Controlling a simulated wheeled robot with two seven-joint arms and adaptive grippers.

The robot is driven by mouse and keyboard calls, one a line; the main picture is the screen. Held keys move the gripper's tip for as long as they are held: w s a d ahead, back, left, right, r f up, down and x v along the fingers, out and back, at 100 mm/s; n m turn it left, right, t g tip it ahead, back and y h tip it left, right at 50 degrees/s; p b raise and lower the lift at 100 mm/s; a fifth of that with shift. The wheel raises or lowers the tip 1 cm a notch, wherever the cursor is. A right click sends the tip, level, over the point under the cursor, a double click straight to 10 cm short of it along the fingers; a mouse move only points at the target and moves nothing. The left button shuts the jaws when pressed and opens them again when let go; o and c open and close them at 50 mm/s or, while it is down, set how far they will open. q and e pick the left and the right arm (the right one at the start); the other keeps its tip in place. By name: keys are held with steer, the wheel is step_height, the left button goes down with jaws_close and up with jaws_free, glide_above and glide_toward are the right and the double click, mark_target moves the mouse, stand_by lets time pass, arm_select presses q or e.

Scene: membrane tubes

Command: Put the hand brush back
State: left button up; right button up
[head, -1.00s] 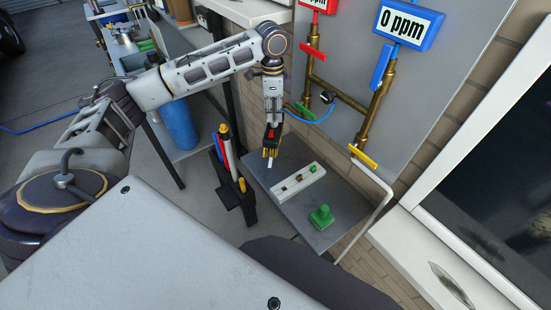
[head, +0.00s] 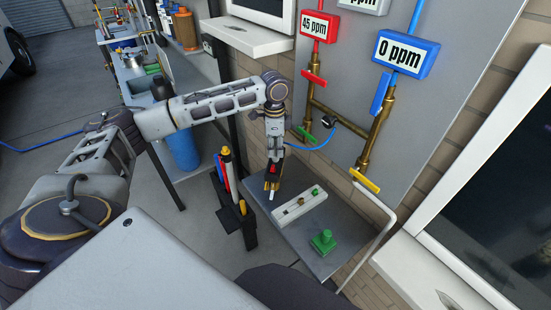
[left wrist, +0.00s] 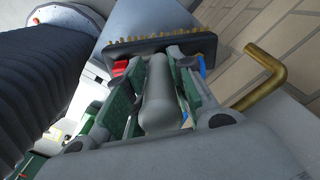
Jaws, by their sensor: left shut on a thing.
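The hand brush has tan bristles on a dark back and a pale grey handle (left wrist: 158,100). In the left wrist view its bristled head (left wrist: 160,42) lies across the top, beyond the fingers. My left gripper (left wrist: 158,88) is shut around the handle. In the head view my left gripper (head: 272,178) points down over the back left of a small grey side table (head: 345,262), with the brush's pale end (head: 274,196) below it. I cannot tell whether the brush touches the table. A brass hook (left wrist: 262,75) shows right of the brush. My right gripper is out of view.
A white slotted block (head: 299,208) and a green knobbed piece (head: 323,242) sit on the side table. A black holder (head: 240,222) with coloured upright items stands left of it. Brass pipes (head: 368,137) and a white bent tube (head: 378,225) are close behind and to the right.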

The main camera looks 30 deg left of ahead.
mark_target(276, 157)
arm_select(q)
steer(key=shift+f, duration=0.2)
steer(key=shift+w+f, duration=0.1)
steer(key=shift+f, duration=1.85)
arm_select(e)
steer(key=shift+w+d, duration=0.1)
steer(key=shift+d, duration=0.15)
